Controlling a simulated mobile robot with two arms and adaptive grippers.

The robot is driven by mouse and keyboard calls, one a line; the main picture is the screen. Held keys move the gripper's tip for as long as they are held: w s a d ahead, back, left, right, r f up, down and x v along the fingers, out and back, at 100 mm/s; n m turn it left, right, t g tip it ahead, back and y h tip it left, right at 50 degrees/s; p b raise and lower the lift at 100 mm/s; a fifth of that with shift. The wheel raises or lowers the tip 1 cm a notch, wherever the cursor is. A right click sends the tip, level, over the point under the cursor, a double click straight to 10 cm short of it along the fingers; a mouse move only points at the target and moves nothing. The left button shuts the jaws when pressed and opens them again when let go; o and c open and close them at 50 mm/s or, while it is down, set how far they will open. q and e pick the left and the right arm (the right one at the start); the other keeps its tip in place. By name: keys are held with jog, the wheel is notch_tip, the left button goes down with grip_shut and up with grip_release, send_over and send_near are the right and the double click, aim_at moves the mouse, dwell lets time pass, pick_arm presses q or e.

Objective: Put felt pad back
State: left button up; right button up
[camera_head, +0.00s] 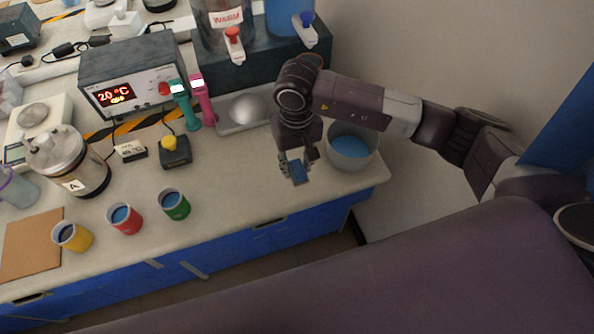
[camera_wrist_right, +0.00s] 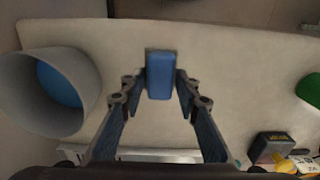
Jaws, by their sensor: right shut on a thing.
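The blue felt pad (camera_head: 299,172) is a small rounded block. My right gripper (camera_head: 297,165) is shut on it and points down near the bench's front right, just left of the white bowl. In the right wrist view the pad (camera_wrist_right: 160,75) sits between the two fingertips (camera_wrist_right: 160,80), over the pale bench top. I cannot tell whether the pad touches the bench. My left gripper is not in view.
A white bowl (camera_head: 370,160) with blue contents stands close right of the gripper. Green (camera_head: 177,208), red (camera_head: 127,225) and yellow (camera_head: 78,240) cups stand at the left front. A grey tray (camera_head: 228,127) lies behind. The bench between gripper and green cup is clear.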

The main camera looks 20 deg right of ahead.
aim_at(296, 176)
jog(key=shift+f, duration=0.65)
notch_tip(296, 176, down, 3)
jog(key=shift+f+p, duration=0.15)
jog(key=shift+p, duration=0.4)
jog(key=shift+f, duration=0.35)
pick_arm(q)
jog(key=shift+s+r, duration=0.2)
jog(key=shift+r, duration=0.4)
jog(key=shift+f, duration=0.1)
pick_arm(e)
jog(key=shift+f, duration=0.2)
jog(key=o, duration=1.1)
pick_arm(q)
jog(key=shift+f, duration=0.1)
pick_arm(e)
jog(key=shift+r, duration=0.1)
